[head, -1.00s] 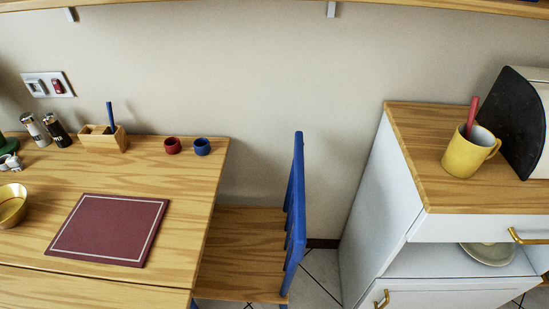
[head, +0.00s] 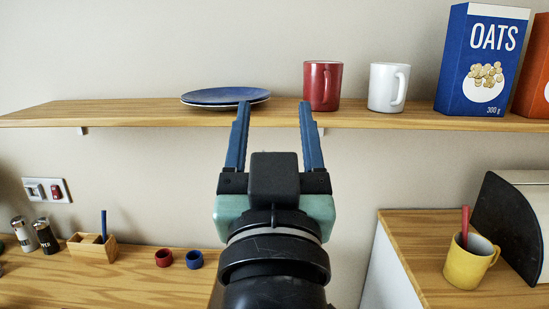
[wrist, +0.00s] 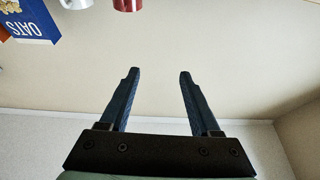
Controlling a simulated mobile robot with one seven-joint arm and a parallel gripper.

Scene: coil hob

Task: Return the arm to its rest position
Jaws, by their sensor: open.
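My gripper (head: 274,106) is raised in the middle of the head view, in front of the wall and the shelf. Its two blue fingers are spread apart with nothing between them. In the wrist view my gripper (wrist: 157,74) also shows open and empty, with plain wall beyond the fingers.
A wooden shelf (head: 400,119) holds blue plates (head: 225,96), a red mug (head: 322,86), a white mug (head: 388,87) and an oats box (head: 481,60). Below are a table (head: 60,278) at left and a cabinet with a yellow mug (head: 469,262) at right.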

